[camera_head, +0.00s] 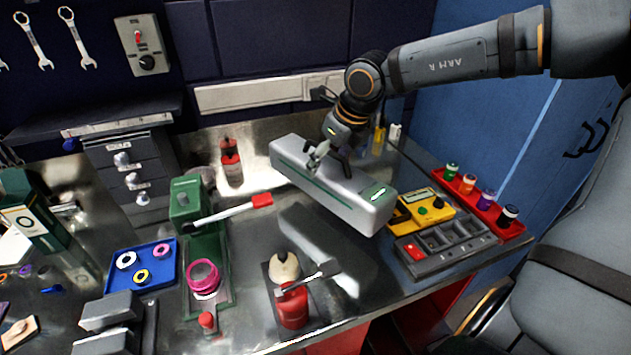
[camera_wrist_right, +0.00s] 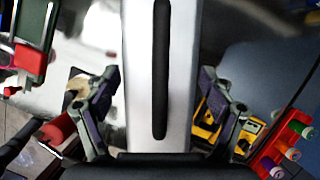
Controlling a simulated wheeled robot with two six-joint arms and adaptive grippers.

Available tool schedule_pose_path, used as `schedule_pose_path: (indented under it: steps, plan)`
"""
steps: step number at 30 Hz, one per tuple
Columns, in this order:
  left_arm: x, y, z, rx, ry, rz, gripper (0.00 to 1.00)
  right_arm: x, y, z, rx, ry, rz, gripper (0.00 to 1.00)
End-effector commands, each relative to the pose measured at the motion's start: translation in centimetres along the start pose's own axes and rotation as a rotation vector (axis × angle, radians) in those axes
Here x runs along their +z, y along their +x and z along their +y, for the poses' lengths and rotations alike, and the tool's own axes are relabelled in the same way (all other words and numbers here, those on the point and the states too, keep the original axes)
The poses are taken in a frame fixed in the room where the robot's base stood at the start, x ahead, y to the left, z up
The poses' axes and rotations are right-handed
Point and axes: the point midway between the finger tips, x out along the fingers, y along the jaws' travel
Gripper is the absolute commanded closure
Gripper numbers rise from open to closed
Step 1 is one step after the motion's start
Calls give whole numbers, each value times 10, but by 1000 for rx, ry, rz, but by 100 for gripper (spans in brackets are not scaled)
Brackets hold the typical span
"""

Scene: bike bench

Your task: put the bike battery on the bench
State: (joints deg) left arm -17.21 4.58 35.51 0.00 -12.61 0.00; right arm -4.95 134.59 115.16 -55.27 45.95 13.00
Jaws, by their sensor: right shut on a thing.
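The bike battery (camera_head: 330,186) is a long white block with a green strip and a green-marked end. My right gripper (camera_head: 328,157) is shut on it from above, near its middle. In the head view the battery looks raised over the steel bench (camera_head: 255,245), with a dark shape and reflection below it; the exact gap is hard to tell. In the right wrist view the battery (camera_wrist_right: 182,75) runs lengthwise between the two fingers, with a dark slot along its top. My left gripper is not in view.
A green press with a red-tipped lever (camera_head: 205,240) stands left of the battery. A red-based tool (camera_head: 290,300) stands in front. A yellow meter (camera_head: 421,210), a grey sorting tray (camera_head: 445,246) and a red rack of spools (camera_head: 480,205) stand to the right. A blue tray (camera_head: 143,265) lies left.

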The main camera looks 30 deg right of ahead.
Motion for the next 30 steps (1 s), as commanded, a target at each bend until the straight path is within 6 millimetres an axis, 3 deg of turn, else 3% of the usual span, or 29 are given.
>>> schedule_pose_path:
  steps: [7, 15, 24, 30]
  plan:
    - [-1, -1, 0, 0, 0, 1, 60, -11, 32, -1, -1, 1, -9, 80]
    - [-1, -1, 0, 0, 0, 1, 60, -15, 42, -1, -2, 1, -10, 80]
    - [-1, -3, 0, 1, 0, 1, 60, -28, 72, -1, -1, 1, -8, 80]
    - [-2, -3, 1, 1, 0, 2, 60, -28, 74, -1, -1, 1, -10, 80]
